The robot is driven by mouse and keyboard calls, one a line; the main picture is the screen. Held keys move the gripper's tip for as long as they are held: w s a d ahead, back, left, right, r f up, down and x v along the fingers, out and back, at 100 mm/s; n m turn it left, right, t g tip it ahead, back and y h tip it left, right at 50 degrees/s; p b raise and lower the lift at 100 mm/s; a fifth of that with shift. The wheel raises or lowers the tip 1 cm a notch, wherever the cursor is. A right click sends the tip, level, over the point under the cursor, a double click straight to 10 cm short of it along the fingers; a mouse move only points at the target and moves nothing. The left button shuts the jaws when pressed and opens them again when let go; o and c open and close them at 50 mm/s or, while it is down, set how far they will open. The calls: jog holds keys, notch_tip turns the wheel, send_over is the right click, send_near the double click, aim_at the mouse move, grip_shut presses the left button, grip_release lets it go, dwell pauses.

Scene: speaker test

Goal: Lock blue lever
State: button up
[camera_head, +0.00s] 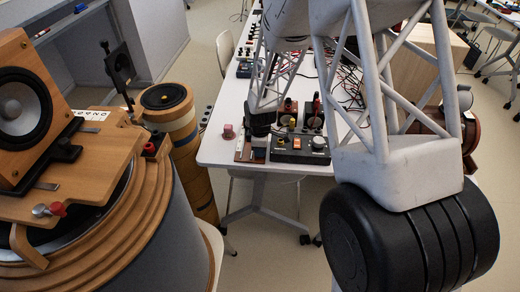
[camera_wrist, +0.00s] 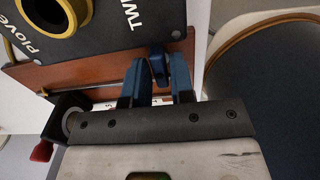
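In the wrist view, my gripper (camera_wrist: 159,70) has two dark blue fingers pointing up the picture. They stand apart. A small dark blue piece, which looks like the blue lever (camera_wrist: 158,67), shows between them at the edge of a brown board (camera_wrist: 92,72). Narrow gaps seem to lie on both sides of it, so the fingers look open around it rather than clamped. The lever's lower part is hidden. In the head view, I cannot make out the blue lever or my fingertips; my arm links cover much of the right side.
A dark panel (camera_wrist: 112,32) with white lettering and a yellow-ringed knob (camera_wrist: 57,12) lies beside the fingers. A red lever (camera_wrist: 42,150) is at lower left. A wood-rimmed dark round thing (camera_wrist: 275,70) is close on the right. A white table (camera_head: 226,112) holds several devices.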

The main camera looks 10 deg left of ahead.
grip_shut()
jog(key=shift+m, duration=0.4)
jog(key=m, duration=0.2)
jog(key=shift+m, duration=0.4)
jog(key=m, duration=0.9)
jog(key=shift+m, duration=2.7)
